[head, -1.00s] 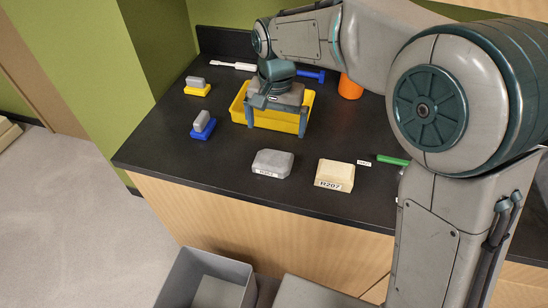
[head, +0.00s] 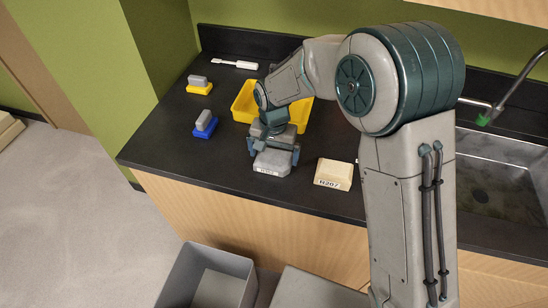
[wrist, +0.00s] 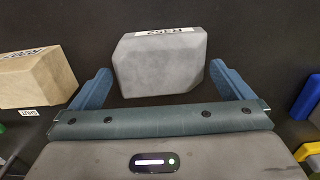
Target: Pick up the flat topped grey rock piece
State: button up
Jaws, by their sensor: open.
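The flat topped grey rock piece (head: 272,164) lies on the black counter near its front edge, with a white label on its front side. It also shows in the wrist view (wrist: 160,62), flat face toward the camera. My gripper (head: 273,152) is open above and behind the rock, with its fingers toward either side of it. In the wrist view the blue fingers of my gripper (wrist: 163,85) stand left and right of the rock with gaps, and nothing is held.
A beige block (head: 334,172) labelled R207 lies just right of the rock. A yellow tray (head: 243,105) stands behind my gripper. Blue-based (head: 205,125) and yellow-based (head: 199,86) grey-handled pieces lie to the left. A sink (head: 500,175) is at the right. A grey bin (head: 248,290) stands below.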

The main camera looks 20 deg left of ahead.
jog(key=shift+f, duration=0.75)
jog(key=c, duration=1.1)
jog(key=shift+r, duration=0.15)
